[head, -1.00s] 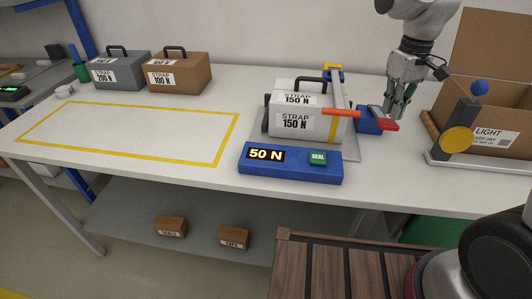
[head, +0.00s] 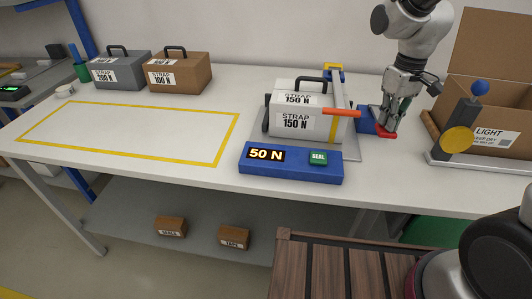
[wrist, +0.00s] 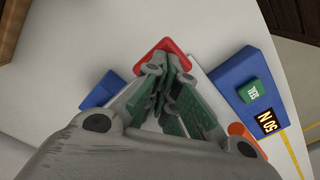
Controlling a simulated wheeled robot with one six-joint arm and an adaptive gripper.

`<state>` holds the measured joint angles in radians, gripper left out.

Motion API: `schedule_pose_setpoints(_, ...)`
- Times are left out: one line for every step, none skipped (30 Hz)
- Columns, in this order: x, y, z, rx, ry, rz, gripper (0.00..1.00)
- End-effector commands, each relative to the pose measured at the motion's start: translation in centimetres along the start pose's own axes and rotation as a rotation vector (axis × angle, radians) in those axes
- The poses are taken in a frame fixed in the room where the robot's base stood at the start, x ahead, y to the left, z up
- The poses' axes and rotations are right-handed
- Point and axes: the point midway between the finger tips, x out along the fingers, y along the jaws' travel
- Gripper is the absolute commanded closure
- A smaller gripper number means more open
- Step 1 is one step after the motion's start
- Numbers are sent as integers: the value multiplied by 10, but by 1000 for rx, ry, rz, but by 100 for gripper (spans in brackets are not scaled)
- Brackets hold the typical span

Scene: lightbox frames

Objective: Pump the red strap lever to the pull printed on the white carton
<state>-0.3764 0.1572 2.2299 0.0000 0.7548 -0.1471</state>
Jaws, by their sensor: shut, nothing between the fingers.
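The white carton (head: 300,124) with a handle is marked STRAP 150 N and stands on a grey plate, with a yellow strap around its right part. The red strap lever (head: 386,134) sticks out from the blue tensioner block (head: 366,121) right of the carton and is low near the table. My gripper (head: 384,127) is shut and empty, its fingertips at the red pad and apparently touching it. In the wrist view the red pad (wrist: 160,47) shows just beyond the fingertips (wrist: 167,66). The blue display box (head: 290,163) reads 50 N and has a green SEAL button (head: 318,158).
An orange bar (head: 341,112) lies across the carton's front right. Grey (head: 119,74) and brown (head: 178,74) cartons stand at the back left. A yellow-outlined area (head: 120,132) is empty. An open brown box (head: 495,110) and a yellow-disc stand (head: 457,140) are on the right.

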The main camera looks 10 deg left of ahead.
Motion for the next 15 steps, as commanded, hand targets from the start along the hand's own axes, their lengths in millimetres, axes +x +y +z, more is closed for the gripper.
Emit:
schedule_pose_setpoints(3,0,0,0,-1,0,100)
schedule_pose_setpoints(4,0,0,0,0,0,100)
schedule_pose_setpoints(6,0,0,0,-1,0,100)
schedule_pose_setpoints(8,0,0,0,-1,0,100)
schedule_pose_setpoints(9,0,0,0,-1,0,100)
schedule_pose_setpoints(11,0,0,0,-1,0,100)
schedule_pose_setpoints(13,0,0,0,-1,0,100)
schedule_pose_setpoints(14,0,0,0,-1,0,100)
schedule_pose_setpoints(16,0,0,0,-1,0,100)
schedule_pose_setpoints(18,0,1,0,-2,0,100)
schedule_pose_setpoints(19,0,1,0,-2,0,100)
schedule_pose_setpoints(21,0,1,0,-2,0,100)
schedule_pose_setpoints(23,0,0,0,-1,0,100)
schedule_pose_setpoints(24,0,0,0,-1,0,100)
schedule_pose_setpoints(26,0,0,0,0,0,100)
